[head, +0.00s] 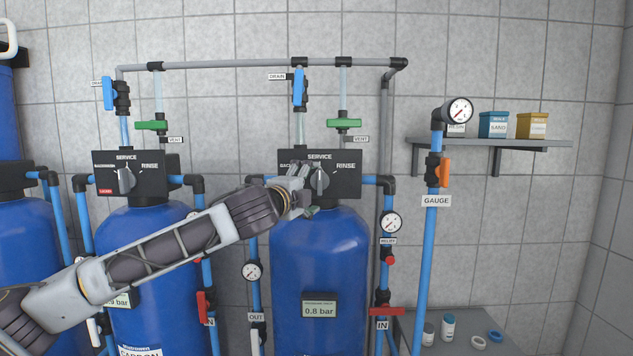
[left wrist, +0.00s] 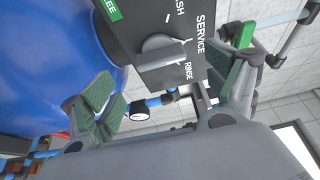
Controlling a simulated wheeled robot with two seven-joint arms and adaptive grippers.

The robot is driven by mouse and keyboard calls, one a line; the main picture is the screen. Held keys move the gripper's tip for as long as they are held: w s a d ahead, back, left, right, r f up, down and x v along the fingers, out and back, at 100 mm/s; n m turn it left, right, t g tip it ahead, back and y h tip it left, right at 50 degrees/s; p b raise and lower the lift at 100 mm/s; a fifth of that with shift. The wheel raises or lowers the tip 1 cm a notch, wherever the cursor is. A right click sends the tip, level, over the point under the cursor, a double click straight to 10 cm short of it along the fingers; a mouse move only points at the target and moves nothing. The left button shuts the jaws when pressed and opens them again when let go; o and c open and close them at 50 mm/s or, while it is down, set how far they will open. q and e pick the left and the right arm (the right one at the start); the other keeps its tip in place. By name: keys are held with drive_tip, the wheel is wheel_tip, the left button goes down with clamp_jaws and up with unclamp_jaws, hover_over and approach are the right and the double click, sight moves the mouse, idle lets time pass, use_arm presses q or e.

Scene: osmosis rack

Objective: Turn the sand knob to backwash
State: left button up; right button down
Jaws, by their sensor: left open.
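The middle blue tank (head: 320,255) has a black control head (head: 347,186) with a grey knob (head: 320,180). It reads SERVICE at the top and RINSE at the right; the left label is partly hidden by my gripper. The knob stands upright, in line with SERVICE. In the left wrist view the knob (left wrist: 163,52) shows between my spread fingers, beyond their tips. My left gripper (head: 301,182) is open at the head's left side, with its green-padded fingers (left wrist: 168,82) apart and empty. No sand label is readable on this tank. My right gripper is out of view.
A tank labelled CARBON (head: 150,270) with a similar knob (head: 126,180) stands at left. Blue pipes with gauges (head: 391,223) flank the middle tank. A gauge pipe (head: 430,270) rises at right, before a wall shelf (head: 490,143) holding a blue SAND box (head: 493,126) and a yellow box.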

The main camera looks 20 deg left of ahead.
sight(320, 182)
use_arm(q)
drive_tip(key=shift+w+d+p, duration=0.15)
drive_tip(key=shift+w+p, duration=0.2)
drive_tip(key=shift+w, duration=1)
drive_tip(key=shift+w+d+p, duration=0.1)
drive_tip(key=shift+w+p, duration=0.25)
drive_tip(key=shift+w, duration=0.95)
drive_tip(key=c, duration=1)
drive_tip(key=shift+c, duration=0.2)
drive_tip(key=shift+f, duration=0.1)
